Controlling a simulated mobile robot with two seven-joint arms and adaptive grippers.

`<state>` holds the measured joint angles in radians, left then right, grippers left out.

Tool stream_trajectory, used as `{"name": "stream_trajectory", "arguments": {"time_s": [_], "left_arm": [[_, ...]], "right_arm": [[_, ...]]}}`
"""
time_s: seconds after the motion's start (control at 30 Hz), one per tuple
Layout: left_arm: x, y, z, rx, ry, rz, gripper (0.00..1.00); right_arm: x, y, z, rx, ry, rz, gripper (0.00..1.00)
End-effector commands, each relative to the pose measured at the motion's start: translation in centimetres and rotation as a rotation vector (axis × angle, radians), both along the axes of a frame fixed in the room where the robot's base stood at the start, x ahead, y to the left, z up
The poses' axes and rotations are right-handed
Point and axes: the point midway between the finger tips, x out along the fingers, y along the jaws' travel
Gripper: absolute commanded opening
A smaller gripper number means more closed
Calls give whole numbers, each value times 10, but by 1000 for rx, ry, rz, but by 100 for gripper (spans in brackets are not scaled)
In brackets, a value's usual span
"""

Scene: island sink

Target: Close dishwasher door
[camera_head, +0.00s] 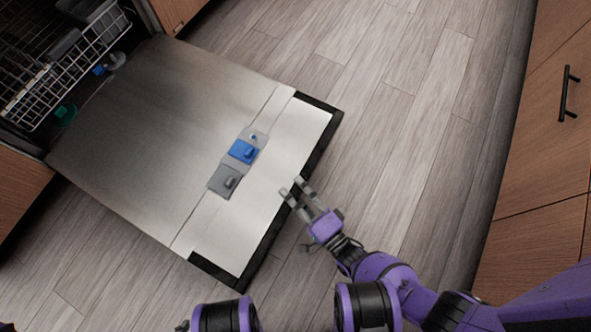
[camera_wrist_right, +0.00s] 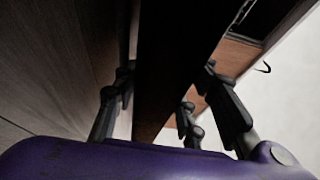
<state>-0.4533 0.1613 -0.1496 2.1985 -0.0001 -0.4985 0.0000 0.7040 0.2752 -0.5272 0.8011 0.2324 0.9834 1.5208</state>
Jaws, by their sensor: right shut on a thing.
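The dishwasher door (camera_head: 150,110) is folded down flat, its inner steel face up, in the head view. Its outer end has a pale strip and a black edge (camera_head: 325,125). My right gripper (camera_head: 292,187) is at the middle of that outer edge, shut on the door edge. In the right wrist view, the dark door edge (camera_wrist_right: 172,55) runs between the fingers (camera_wrist_right: 165,105). The hold under the door is hidden in the head view. My left gripper is not in view.
A blue and grey detergent dispenser (camera_head: 238,160) sits on the door's inner face. The dishwasher's wire rack (camera_head: 75,65) stands inside the opening at upper left. Wooden cabinets (camera_head: 545,130) with a black handle (camera_head: 566,93) stand at right. The wooden floor (camera_head: 400,110) between is clear.

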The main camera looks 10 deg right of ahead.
Motion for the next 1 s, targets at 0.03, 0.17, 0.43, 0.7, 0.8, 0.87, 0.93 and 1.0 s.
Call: {"name": "stream_trajectory", "arguments": {"time_s": [0.03, 0.17, 0.43, 0.7, 0.8, 0.87, 0.93, 1.0], "left_arm": [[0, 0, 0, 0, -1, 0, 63], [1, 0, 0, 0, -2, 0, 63], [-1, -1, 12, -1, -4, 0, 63], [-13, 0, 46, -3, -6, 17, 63], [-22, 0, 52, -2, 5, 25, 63], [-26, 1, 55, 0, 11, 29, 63], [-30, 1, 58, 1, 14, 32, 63], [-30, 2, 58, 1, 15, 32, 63]], "right_arm": [[0, 0, 0, 0, 0, 0, 11], [0, 0, 0, -1, 0, 0, 0], [-3, 0, 14, 1, 6, -1, 0], [-1, 4, 69, 6, 1, 1, 0], [1, 5, 84, 6, -2, 2, 0], [2, 6, 90, 7, -4, 2, 0], [2, 6, 94, 8, -6, 2, 0], [3, 7, 95, 9, -6, 2, 0]]}}
